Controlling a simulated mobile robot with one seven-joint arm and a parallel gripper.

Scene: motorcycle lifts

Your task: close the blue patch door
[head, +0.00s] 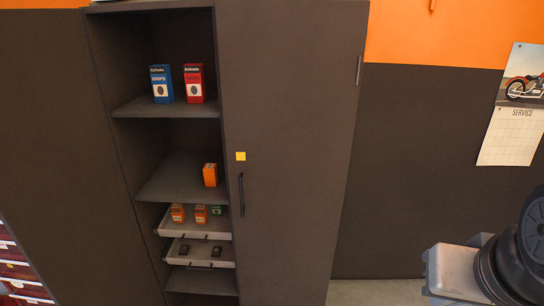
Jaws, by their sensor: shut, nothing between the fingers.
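A tall dark grey cabinet has its left bay open. A broad dark panel (50,140) extends left from the bay's left edge and looks like the left door swung open, though I cannot be sure. No blue patch shows on it or elsewhere. The right door (290,130) is shut and carries a yellow patch (241,156) above a black upright handle (241,194). My gripper is not in view; only part of my arm shows at the lower right.
Shelves hold a blue box (161,84), a red box (194,83) and an orange box (210,175). Two light trays (224,226) (224,258) hold small items. Red drawers (22,272) stand at lower left. A calendar (513,130) hangs at right.

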